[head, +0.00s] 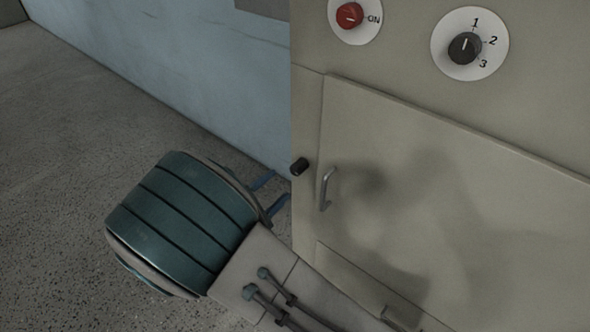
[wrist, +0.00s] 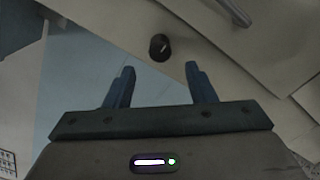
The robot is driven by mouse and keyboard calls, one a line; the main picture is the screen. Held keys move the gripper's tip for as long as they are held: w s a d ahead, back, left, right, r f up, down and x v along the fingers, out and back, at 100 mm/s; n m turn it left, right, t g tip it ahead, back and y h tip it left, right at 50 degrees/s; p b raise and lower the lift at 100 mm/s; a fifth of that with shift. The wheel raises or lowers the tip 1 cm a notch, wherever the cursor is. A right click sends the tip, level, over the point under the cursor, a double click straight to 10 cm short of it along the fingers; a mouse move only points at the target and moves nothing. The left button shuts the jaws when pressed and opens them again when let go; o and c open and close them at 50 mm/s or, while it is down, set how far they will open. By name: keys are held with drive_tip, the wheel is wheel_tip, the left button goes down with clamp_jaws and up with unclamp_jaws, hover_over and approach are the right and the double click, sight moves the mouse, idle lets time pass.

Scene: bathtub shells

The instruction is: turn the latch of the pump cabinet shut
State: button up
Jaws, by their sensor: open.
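The pump cabinet (head: 308,120) stands at the right, with its flat door (head: 440,190) lying in line with the front. The latch (head: 299,166) is a small black knob on the frame just left of the door; which way it is turned is hard to tell. My gripper (head: 271,191) is open and empty, its blue fingers below and left of the latch, partly hidden behind my wrist in the head view. In the wrist view the latch (wrist: 160,47) appears beyond and between the two fingertips (wrist: 160,69), with nothing between them.
A metal door handle (head: 327,188) sits close to the right of the latch. Above are a red ON switch (head: 349,15) and a black dial (head: 464,48) marked 1 to 3. A pale blue wall (head: 170,70) lies behind; the speckled floor (head: 60,150) is clear at left.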

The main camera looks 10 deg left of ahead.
sight(293, 172)
drive_tip(key=x, duration=0.8)
drive_tip(key=shift+w, duration=0.1)
drive_tip(key=c, duration=1)
